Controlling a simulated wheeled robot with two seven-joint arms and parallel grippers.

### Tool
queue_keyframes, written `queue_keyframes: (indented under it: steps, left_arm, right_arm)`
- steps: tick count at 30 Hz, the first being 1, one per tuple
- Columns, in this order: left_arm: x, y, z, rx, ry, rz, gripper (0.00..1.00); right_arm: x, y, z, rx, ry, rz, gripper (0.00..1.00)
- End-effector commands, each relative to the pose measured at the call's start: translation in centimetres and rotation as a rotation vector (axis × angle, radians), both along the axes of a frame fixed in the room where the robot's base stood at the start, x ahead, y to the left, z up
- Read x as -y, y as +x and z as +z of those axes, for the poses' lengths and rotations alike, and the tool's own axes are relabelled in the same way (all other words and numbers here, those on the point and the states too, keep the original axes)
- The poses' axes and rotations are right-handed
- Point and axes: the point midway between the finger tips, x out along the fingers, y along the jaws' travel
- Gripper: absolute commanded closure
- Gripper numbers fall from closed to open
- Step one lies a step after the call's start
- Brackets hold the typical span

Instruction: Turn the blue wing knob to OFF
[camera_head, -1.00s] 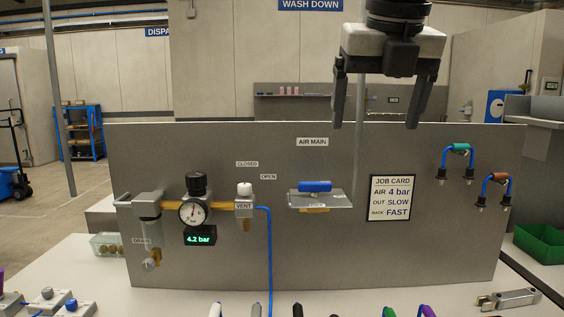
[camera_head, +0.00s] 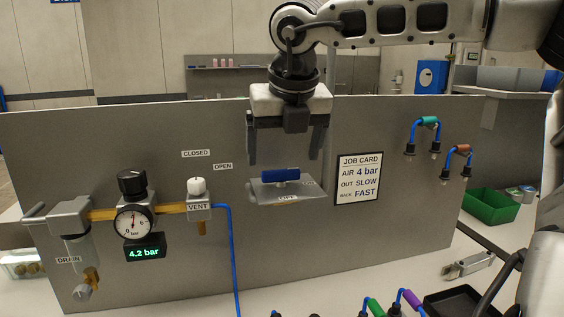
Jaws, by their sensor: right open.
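The blue wing knob (camera_head: 280,175) sits on a clear plate (camera_head: 287,194) on the grey panel, its wing lying roughly level across the picture. The small lettering on the plate is too blurred to read fully. My right gripper (camera_head: 285,162) is open and points down. Its two fingers hang to the left and right of the knob, their tips just above and around its level, apart from it as far as I can see. The fingers hold nothing. The AIR MAIN label seen earlier is hidden behind the gripper. My left gripper is not in view.
On the panel (camera_head: 120,140), the gauge (camera_head: 134,222), vent valve (camera_head: 197,188) and brass pipe stand left of the knob. A blue hose (camera_head: 232,260) runs down from the vent. The job card (camera_head: 359,178) is close right of the gripper. A green bin (camera_head: 490,206) stands at right.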

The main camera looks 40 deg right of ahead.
Motion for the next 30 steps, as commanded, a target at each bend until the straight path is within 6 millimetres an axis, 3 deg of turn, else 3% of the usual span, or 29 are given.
queue_keyframes:
  steps: [7,18,19,24,30]
  left_arm:
    - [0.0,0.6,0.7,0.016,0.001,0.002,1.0]
    - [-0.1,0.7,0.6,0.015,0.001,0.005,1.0]
    - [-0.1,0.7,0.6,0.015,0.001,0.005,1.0]
    - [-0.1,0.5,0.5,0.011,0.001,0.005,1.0]
    - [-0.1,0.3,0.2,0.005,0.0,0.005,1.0]
  right_arm:
    - [0.6,1.1,-2.9,-0.001,0.0,0.0,0.15]
    - [0.7,1.3,-3.5,0.0,0.0,0.0,0.15]
    - [0.7,1.3,-3.5,0.0,0.0,0.0,0.17]
    - [0.7,1.3,-3.5,0.0,0.0,0.0,0.59]
    - [0.7,1.3,-3.5,0.001,0.0,-0.005,0.59]
